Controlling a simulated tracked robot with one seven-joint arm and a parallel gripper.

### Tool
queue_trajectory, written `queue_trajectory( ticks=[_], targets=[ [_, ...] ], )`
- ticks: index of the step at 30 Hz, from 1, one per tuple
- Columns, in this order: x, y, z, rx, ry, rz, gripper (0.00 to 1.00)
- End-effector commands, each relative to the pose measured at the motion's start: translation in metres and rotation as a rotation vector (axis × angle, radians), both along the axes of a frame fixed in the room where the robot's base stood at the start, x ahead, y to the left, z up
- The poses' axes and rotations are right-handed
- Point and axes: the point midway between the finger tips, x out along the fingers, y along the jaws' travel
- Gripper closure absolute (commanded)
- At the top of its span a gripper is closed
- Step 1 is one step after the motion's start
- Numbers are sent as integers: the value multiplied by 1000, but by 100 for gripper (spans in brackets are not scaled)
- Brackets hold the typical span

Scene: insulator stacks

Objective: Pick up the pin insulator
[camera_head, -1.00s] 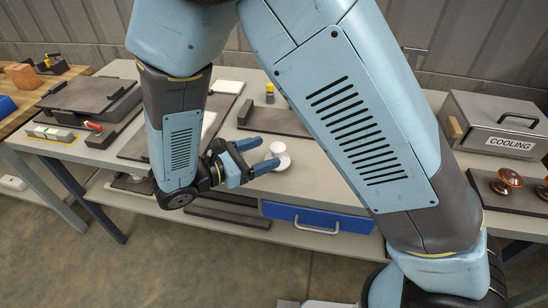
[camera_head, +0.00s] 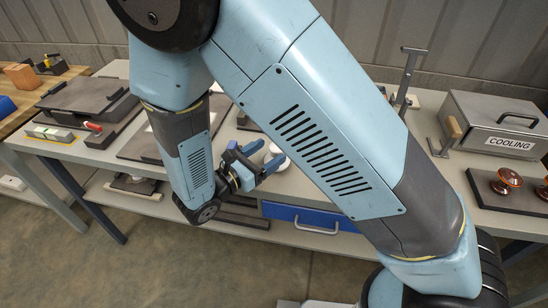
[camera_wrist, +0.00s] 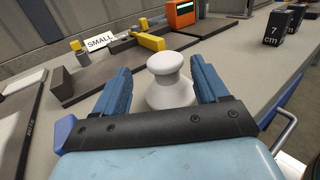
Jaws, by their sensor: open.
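The white pin insulator (camera_head: 275,153) stands upright on the grey bench above the blue drawer. In the wrist view the pin insulator (camera_wrist: 168,82) has a rounded knob, a narrow neck and a wider lower body. My gripper (camera_head: 264,156) is open, with its two blue fingers pointing at the insulator. In the wrist view the fingers appear on either side of it with gaps, more clearly on the left. I cannot tell whether either finger touches it.
A grey COOLING box (camera_head: 497,125) and a dark board (camera_head: 500,196) with brown insulators stand at the right. A SMALL label (camera_wrist: 100,42), yellow-handled tool (camera_wrist: 150,41), orange device (camera_wrist: 181,13) and 7 cm block (camera_wrist: 278,27) lie beyond the insulator. A blue drawer (camera_head: 310,218) is below the benchtop.

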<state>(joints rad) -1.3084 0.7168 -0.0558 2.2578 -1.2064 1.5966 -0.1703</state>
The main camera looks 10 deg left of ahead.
Motion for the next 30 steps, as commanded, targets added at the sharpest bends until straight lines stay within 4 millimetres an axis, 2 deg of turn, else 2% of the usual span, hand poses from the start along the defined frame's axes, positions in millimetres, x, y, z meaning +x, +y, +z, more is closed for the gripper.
queue_trajectory(
  ticks=[8, 15, 24, 30],
  targets=[
    [10, -12, -2, -1, -1, 0, 27],
    [33, -34, -5, 0, 0, -1, 27],
    [38, -38, -5, 1, -1, 1, 27],
    [38, -38, -5, 1, -1, 1, 46]
  ],
)
